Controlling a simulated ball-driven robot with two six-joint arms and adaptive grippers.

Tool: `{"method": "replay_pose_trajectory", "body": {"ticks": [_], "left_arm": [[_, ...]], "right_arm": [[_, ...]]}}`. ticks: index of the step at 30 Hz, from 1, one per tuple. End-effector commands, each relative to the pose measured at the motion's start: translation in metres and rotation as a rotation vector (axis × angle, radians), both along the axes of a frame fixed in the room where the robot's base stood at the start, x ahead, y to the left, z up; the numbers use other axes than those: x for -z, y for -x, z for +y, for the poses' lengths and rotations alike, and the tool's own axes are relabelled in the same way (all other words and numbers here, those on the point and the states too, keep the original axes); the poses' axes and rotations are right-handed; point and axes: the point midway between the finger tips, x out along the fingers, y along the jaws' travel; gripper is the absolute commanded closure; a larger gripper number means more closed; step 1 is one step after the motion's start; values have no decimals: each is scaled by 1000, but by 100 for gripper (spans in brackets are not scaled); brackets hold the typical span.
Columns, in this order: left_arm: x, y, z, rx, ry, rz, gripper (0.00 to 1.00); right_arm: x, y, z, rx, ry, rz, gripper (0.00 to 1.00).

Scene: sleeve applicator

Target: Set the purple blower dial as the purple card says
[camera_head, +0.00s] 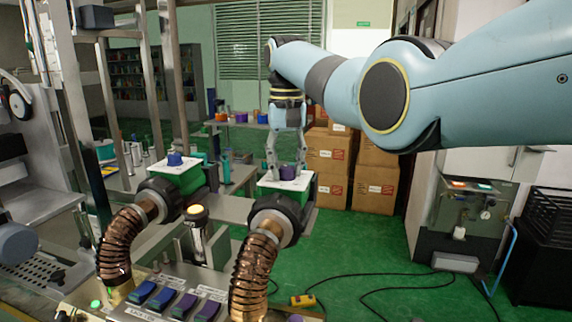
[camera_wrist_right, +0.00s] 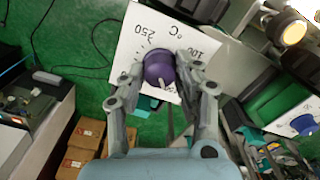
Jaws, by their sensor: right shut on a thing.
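The purple dial (camera_wrist_right: 159,68) sits on a white scale plate (camera_wrist_right: 135,38) marked 100, 250 and °C in the right wrist view. A pale pointer mark shows on the dial's near side, and I cannot read its exact value. In the head view the purple dial (camera_head: 287,172) is on top of the right-hand green blower (camera_head: 286,190). My right gripper (camera_wrist_right: 161,72) is shut on the dial from above, one finger on each side. It also shows in the head view (camera_head: 286,168). I cannot make out a purple card. My left gripper is not in view.
A second green blower with a blue dial (camera_head: 175,159) stands to the left. Copper hoses (camera_head: 252,275) run below the blowers. Blue and purple rocker switches (camera_head: 184,305) line the front panel.

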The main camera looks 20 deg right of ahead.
Motion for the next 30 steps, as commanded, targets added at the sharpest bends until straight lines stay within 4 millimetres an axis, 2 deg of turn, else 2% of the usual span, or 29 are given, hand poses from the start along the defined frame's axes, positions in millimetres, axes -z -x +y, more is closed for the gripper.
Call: {"method": "replay_pose_trajectory", "body": {"ticks": [12, 28, 29, 30], "left_arm": [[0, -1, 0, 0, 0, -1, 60], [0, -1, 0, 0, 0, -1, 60], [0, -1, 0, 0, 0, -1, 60], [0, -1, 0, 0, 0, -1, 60]], "right_arm": [[-4, -2, -1, 179, 0, -10, 100], [-5, -2, -1, 201, 0, -11, 100], [-5, -2, -1, 201, 0, -11, 65], [-5, -2, -1, 201, -1, -11, 60]]}}
